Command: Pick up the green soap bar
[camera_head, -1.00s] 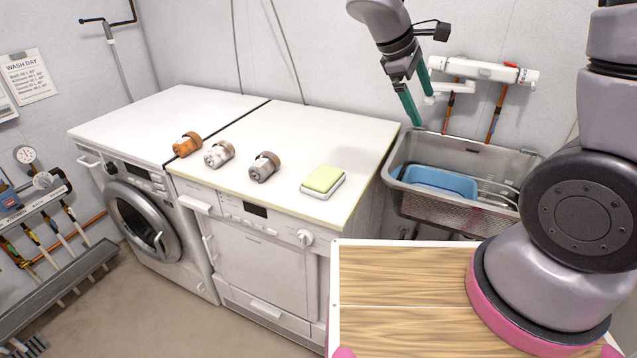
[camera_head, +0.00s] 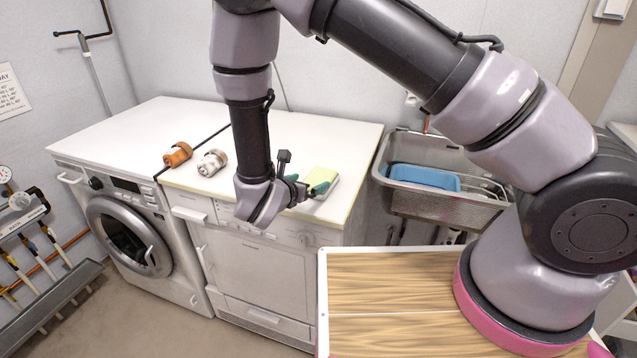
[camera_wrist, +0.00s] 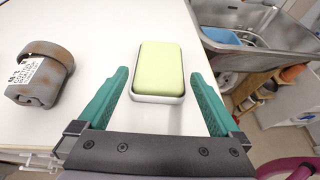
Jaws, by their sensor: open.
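The green soap bar (camera_wrist: 161,69) is pale yellow-green and lies flat on a white soap dish (camera_wrist: 158,98) on the white machine top. In the head view the soap (camera_head: 322,177) sits near the front right corner of that top, partly hidden by my gripper (camera_head: 305,189). In the wrist view my gripper (camera_wrist: 160,98) is open, its two green fingers reaching forward on either side of the near end of the dish. Nothing is held between them. I cannot tell how high the fingers are above the top.
A metal sink (camera_head: 430,150) with a blue tub (camera_head: 424,177) lies to the right. A wooden board (camera_head: 390,290) is in front.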

